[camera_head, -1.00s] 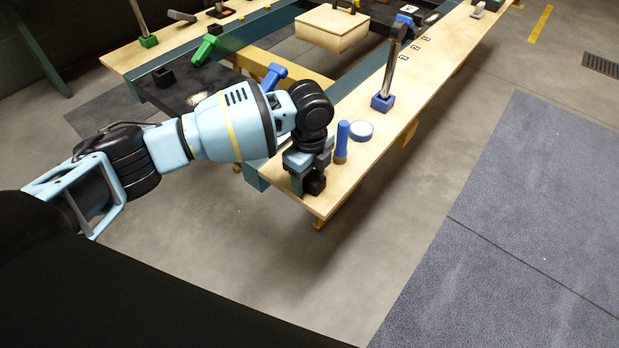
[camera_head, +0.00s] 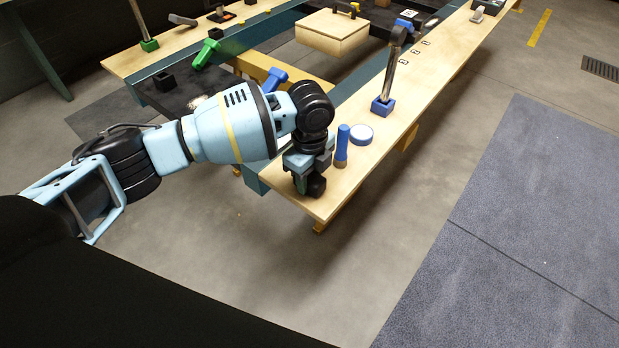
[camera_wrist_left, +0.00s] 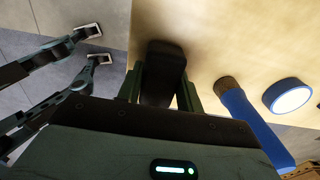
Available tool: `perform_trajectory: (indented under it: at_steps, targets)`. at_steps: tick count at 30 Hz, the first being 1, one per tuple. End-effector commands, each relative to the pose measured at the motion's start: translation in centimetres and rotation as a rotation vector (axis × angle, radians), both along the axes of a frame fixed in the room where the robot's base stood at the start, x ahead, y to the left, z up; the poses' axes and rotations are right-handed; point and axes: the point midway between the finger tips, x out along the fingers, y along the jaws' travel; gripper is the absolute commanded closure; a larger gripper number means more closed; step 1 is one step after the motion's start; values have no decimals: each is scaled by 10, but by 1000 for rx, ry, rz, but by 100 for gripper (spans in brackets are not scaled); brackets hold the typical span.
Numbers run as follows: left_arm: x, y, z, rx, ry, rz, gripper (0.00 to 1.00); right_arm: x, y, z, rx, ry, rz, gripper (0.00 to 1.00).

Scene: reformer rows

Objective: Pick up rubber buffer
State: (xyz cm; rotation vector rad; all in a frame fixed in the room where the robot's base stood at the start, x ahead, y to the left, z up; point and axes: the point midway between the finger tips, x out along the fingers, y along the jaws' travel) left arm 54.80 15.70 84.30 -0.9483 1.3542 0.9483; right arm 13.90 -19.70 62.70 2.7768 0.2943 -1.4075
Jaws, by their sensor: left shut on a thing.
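The black rubber buffer (camera_wrist_left: 163,75) is a dark block with a rounded end, between the two fingers of my left gripper in the left wrist view. My left gripper (camera_head: 308,186) is shut on it, low over the near end of the pale wooden rail (camera_head: 352,185). In the head view the buffer (camera_head: 317,186) is mostly hidden by the fingers. I cannot tell whether it touches the wood.
A blue-handled brush (camera_head: 342,145) stands just right of the gripper, with a round blue-and-white disc (camera_head: 361,134) behind it. A metal post in a blue base (camera_head: 382,105) stands farther along the rail. Open floor lies right of the rail.

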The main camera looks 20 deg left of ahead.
Motion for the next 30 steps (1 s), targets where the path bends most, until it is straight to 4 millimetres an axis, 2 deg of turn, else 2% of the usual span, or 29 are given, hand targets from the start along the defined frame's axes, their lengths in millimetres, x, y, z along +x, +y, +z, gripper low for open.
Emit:
perform_trajectory:
  at_steps: [6,21,30]
  targets:
    - [1,0,32,-2,-5,1,88,1,0,2,1,-4,0,64]
    - [-106,10,38,-1,-2,-1,88,11,0,18,0,-31,-1,64]
    - [-149,13,42,0,0,0,88,9,-1,20,-1,-29,0,64]
